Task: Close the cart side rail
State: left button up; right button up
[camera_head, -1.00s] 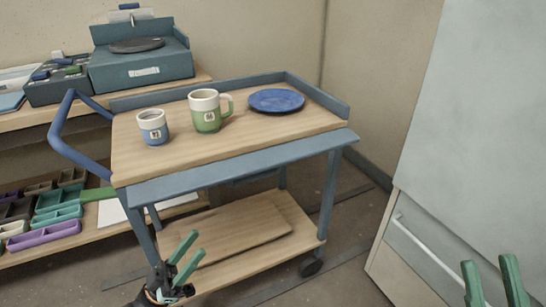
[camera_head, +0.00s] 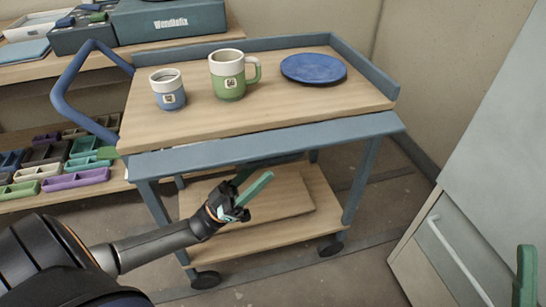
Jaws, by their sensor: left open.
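The blue-grey cart side rail (camera_head: 265,144) runs along the near long edge of the cart's wooden top (camera_head: 300,105). It lies folded down and outward, below the top surface, while the far and right rails stand up. My left gripper (camera_head: 257,178) is open, its green fingers apart. In the picture it shows just below the rail, in front of the cart's lower shelf; one finger is partly hidden. I see no contact with the rail. Of my right gripper, one green finger (camera_head: 527,275) shows at the lower right edge; the rest is out of view.
On the cart top stand a blue-and-white cup (camera_head: 168,93), a green-and-white mug (camera_head: 227,80) and a blue plate (camera_head: 313,68). A blue push handle (camera_head: 70,105) is at the left. A pale cabinet (camera_head: 490,150) stands at right. A shelf with colored trays (camera_head: 75,180) is behind left.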

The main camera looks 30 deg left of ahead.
aim_at(269, 163)
pick_arm(q)
jog(key=shift+x, duration=2.1)
jog(key=shift+c, duration=0.3)
grip_shut()
